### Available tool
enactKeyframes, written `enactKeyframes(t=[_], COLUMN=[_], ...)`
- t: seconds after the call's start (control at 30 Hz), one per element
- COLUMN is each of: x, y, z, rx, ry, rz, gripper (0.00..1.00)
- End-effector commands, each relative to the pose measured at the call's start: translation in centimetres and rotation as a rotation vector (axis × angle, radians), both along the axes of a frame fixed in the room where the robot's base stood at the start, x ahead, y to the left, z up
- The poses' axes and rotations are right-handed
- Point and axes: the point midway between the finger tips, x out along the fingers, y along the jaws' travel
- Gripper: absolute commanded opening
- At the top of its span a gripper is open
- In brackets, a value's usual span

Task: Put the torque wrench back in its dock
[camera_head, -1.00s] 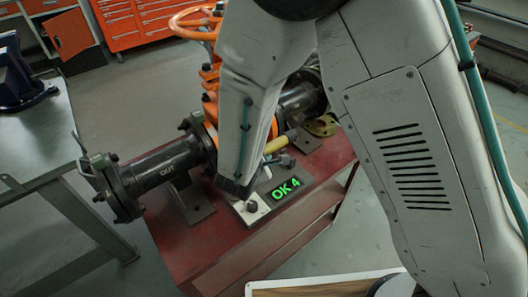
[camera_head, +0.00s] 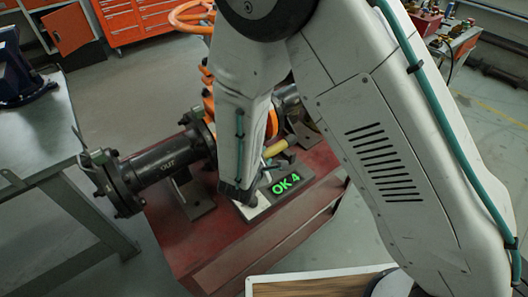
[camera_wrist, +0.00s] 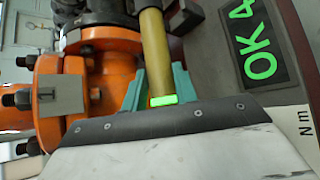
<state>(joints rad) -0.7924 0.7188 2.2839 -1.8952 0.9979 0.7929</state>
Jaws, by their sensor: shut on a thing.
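The torque wrench (camera_wrist: 153,45) shows in the wrist view as a brass-yellow shaft with a lit green band at its lower end. The teal fingers of my gripper (camera_wrist: 158,92) are shut on it, one on each side. The display also shows in the wrist view (camera_wrist: 254,45), right of the wrench. I cannot tell whether the wrench touches the dock.
The orange valve body (camera_wrist: 100,75) is close on the left in the wrist view. A dark flanged pipe (camera_head: 160,165) marked "OUT" runs left above the red stand (camera_head: 235,250). A grey workbench (camera_head: 40,130) stands at the left. A wood-topped, white-edged surface (camera_head: 310,286) is at the bottom.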

Motion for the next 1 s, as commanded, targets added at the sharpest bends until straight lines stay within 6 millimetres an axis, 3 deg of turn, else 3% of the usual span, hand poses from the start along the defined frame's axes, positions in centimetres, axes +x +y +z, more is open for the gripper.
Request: enactKeyframes(t=[0.5,0.97,1.0], x=[0.1,0.0,0.0], y=[0.0,0.0,0.0], z=[-3.0,-3.4,-3.4], rx=[0.0,0.0,0.0], ry=[-0.003,-0.003,-0.003], rz=[0.0,0.0,0.0], gripper=[0.0,0.0,0.31])
